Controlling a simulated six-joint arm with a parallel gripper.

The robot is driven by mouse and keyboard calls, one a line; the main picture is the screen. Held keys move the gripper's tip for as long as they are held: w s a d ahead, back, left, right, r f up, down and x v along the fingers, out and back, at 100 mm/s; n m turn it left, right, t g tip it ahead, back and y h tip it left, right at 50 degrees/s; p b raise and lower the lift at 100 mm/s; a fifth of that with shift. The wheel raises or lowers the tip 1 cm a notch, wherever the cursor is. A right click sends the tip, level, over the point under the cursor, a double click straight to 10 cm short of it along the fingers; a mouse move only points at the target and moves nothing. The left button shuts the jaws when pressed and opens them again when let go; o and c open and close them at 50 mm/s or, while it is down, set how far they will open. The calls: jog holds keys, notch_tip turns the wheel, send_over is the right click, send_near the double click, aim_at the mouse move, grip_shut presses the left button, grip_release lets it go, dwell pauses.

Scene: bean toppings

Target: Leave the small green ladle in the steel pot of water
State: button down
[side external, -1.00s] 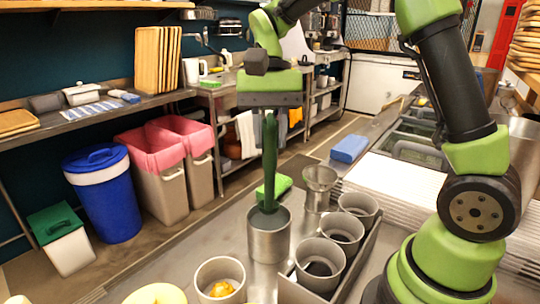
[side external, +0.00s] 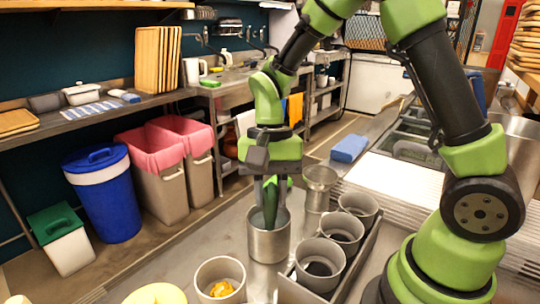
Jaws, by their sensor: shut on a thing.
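The small green ladle (side external: 270,202) stands with its handle up in the steel pot (side external: 268,245). Its lower end is hidden inside the pot, and I cannot see the water. My gripper (side external: 270,183) is right above the pot, pointing down, with its fingers around the upper part of the ladle's handle. It is shut on the handle.
A rack with several grey cups (side external: 320,262) stands right of the pot. A grey bowl with orange food (side external: 220,281) is at front left. A steel container (side external: 320,186) stands behind right, and a blue sponge (side external: 349,148) lies farther back. Bare counter lies left of the pot.

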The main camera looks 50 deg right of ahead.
jog(key=shift+s+a+f, duration=0.15)
jog(key=shift+a, duration=0.05)
jog(key=c, duration=0.9)
grip_release()
jog(key=shift+o, duration=0.2)
jog(key=v, duration=1)
jog(key=shift+a, duration=0.15)
jog(key=shift+s, duration=0.15)
